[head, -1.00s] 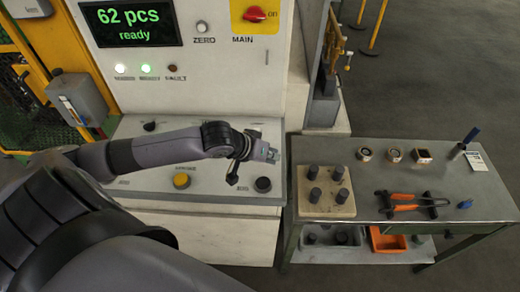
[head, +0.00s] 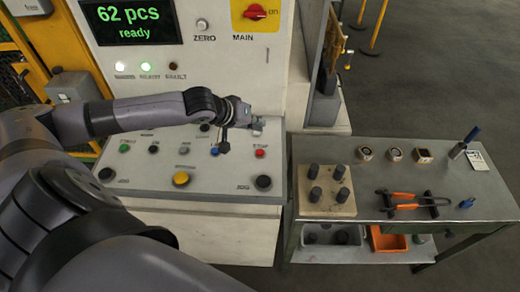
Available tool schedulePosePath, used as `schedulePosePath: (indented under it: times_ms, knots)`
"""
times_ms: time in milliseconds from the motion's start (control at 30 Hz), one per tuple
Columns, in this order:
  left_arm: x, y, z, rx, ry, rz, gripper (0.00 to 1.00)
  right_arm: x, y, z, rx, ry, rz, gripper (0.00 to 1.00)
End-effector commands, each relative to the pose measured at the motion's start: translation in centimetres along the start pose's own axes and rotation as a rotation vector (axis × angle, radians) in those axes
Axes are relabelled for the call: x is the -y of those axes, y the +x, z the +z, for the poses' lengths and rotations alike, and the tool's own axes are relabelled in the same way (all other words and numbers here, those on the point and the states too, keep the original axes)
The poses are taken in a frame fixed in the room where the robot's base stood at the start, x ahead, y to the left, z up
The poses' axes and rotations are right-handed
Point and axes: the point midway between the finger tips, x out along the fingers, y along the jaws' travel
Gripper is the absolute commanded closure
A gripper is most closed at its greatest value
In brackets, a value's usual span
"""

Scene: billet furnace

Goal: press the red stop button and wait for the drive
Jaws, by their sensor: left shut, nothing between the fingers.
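The red button (head: 260,153) sits at the right of the sloped control panel (head: 140,178). My left gripper (head: 257,124) is shut and empty, above and slightly behind the red button in the picture, apart from it as far as I can tell. The display (head: 133,23) reads "62 pcs ready". Two lamps below it, one white (head: 121,67) and one green (head: 147,67), are lit, and the fault lamp (head: 172,66) is dark. My right gripper is not in view.
The panel also carries a yellow button (head: 181,179), a green button (head: 124,148), a blue button (head: 215,152) and several black knobs. A red main switch (head: 254,12) is on the upright panel. At right, a bench (head: 380,178) holds a peg block (head: 335,207) and orange-handled tongs (head: 408,201).

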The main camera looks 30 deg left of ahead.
Motion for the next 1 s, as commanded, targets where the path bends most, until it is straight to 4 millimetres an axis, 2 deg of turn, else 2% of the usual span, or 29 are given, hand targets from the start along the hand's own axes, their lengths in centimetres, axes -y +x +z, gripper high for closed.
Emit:
schedulePosePath:
  times_ms: [433, 700, 1000]
  knots:
    - [3.2, 4.4, 3.1, -0.001, 0.002, 0.000, 1.00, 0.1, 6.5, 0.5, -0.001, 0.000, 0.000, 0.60]
    - [4.1, 5.6, 4.1, -0.001, 0.000, 0.000, 1.00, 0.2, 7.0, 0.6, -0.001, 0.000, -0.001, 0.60]
    - [4.1, 5.7, 4.1, -0.001, 0.001, 0.000, 1.00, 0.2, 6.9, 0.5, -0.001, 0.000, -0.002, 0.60]
